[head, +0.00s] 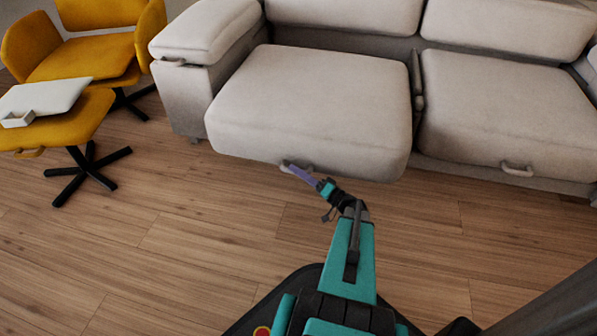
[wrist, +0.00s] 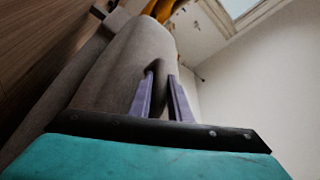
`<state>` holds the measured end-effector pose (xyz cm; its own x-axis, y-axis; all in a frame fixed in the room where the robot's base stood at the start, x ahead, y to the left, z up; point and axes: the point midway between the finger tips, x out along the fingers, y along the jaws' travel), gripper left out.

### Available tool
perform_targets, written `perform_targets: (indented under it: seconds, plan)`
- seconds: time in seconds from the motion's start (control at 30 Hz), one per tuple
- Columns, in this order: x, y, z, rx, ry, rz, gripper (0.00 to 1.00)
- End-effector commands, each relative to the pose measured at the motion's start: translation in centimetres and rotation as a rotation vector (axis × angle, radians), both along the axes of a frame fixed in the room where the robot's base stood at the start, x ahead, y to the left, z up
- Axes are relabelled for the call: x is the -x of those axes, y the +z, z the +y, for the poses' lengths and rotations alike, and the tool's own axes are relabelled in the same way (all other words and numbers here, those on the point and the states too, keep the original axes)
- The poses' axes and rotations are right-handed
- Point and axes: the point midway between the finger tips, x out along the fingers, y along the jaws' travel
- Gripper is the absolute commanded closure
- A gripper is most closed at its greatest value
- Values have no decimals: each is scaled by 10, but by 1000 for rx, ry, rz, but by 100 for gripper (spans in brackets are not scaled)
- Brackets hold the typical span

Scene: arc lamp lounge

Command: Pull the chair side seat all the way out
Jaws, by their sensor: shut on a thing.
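The chair side seat (head: 310,100) is the light grey sofa cushion on the left, nearer the yellow chair. It juts forward of the other seat (head: 505,110), and its front hangs over the floor. My gripper (head: 301,173) is at the middle of its lower front edge, with purple fingers shut on the small seat handle. In the wrist view the handle (wrist: 158,72) shows between the two fingertips of my gripper (wrist: 160,90). The fingers partly hide the handle in the head view.
A yellow armchair (head: 85,52) stands at the left, with a yellow footstool (head: 75,128) carrying a pale tray (head: 45,97) before it. The right seat has its own handle (head: 517,170). The wooden floor (head: 190,240) in front is clear.

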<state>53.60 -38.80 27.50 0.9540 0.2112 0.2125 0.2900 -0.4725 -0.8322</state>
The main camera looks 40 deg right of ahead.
Motion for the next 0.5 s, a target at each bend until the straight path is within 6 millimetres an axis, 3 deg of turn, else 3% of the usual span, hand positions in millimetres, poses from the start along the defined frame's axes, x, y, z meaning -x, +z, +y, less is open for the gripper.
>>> perform_targets:
  seconds: [0.27, 0.3, 0.4, 0.5]
  plan:
    - [4, 0, 7, 5, 13, 1, 100]
    - [4, -1, 7, 5, 13, 1, 78]
    - [3, 0, 6, 4, 12, 1, 64]
    - [3, 0, 5, 3, 11, 0, 64]
